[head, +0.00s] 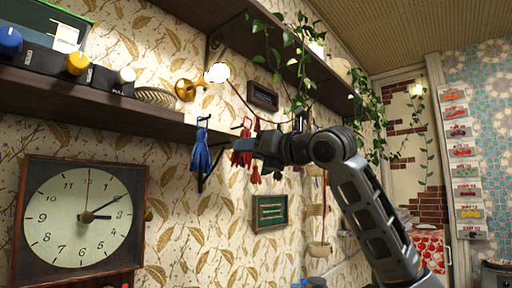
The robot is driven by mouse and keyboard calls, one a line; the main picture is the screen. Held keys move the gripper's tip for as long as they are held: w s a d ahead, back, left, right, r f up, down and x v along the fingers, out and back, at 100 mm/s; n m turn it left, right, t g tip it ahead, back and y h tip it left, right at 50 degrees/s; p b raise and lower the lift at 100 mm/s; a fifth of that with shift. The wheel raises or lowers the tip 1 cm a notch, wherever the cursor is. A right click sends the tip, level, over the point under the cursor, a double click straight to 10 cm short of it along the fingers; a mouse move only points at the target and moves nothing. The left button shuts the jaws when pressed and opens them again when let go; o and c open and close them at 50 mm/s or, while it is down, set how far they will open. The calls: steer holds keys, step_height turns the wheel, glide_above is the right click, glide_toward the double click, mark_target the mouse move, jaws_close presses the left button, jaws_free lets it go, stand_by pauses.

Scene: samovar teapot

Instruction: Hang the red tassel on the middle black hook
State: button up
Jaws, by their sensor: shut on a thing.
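A red tassel (239,157) is at the tip of my gripper (259,148), just below the front edge of the dark shelf. My gripper is shut on the red tassel; the fingers hide part of it. A black hook (246,122) shows just above the tassel. I cannot tell whether the tassel's loop touches this hook. A blue tassel (201,155) hangs from another black hook (203,120) to the left. Small red strands (255,175) show below my gripper; I cannot tell whether they belong to the same tassel.
The lower shelf (150,118) runs along the wall above the tassels, with a bracket below it. A lit wall lamp (216,73) and trailing plants (290,50) are above.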

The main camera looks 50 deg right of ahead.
mark_target(235, 157)
steer(key=shift+w+f, duration=0.2)
steer(key=shift+w, duration=0.7)
steer(key=shift+w+f, duration=0.25)
steer(key=shift+w, duration=0.6)
steer(key=shift+w+f, duration=0.2)
steer(key=shift+w, duration=0.7)
steer(key=o, duration=1.2)
steer(key=s+b, duration=0.1)
steer(key=s, duration=0.4)
steer(key=s+b, duration=0.1)
steer(key=s, duration=0.1)
steer(key=shift+s+f+b, duration=0.3)
steer(key=shift+s+f, duration=0.05)
steer(key=shift+f, duration=0.05)
steer(key=shift+a+f, duration=0.1)
